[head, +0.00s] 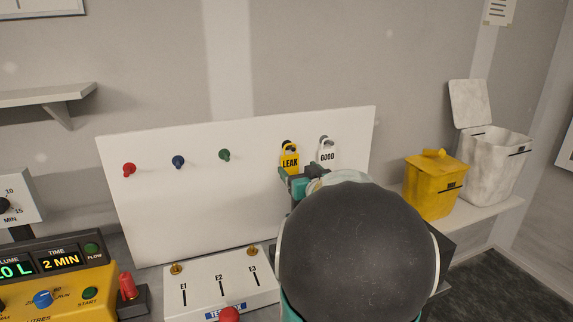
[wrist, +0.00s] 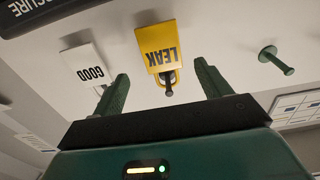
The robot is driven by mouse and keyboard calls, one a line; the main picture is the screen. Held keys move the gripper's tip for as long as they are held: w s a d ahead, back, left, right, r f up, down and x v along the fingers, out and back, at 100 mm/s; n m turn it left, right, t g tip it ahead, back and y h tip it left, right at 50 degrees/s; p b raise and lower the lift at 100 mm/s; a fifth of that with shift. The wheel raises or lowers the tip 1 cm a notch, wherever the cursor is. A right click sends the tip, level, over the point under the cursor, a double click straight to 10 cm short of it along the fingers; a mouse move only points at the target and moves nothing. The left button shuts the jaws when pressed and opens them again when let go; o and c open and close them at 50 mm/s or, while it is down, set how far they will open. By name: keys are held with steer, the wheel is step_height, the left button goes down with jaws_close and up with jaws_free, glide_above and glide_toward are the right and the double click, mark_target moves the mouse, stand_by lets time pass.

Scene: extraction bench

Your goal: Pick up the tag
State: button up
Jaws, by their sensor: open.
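A yellow tag reading LEAK (head: 290,161) hangs from a dark peg on the white upright board (head: 190,205). A white tag reading GOOD (head: 327,155) hangs on the peg to its right. In the wrist view the LEAK tag (wrist: 157,47) appears upside down, beyond and between my fingers, and the GOOD tag (wrist: 84,66) is to the left, close to the left finger. My gripper (wrist: 160,90) is open and empty. In the head view my own arm hides most of my gripper, just below the LEAK tag.
Red (head: 129,169), blue (head: 178,161) and green (head: 224,154) pegs on the board are bare. A white switch box (head: 222,290) and yellow control unit (head: 70,297) stand below. A yellow bin (head: 436,186) and white bin (head: 495,160) are at right.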

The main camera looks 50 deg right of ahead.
mark_target(290, 158)
steer(key=x, duration=0.5)
steer(key=shift+a+f, duration=0.1)
steer(key=shift+a, duration=0.1)
steer(key=c, duration=1.1)
steer(key=shift+o, duration=0.2)
steer(key=shift+r, duration=0.75)
steer(key=v, duration=1.8)
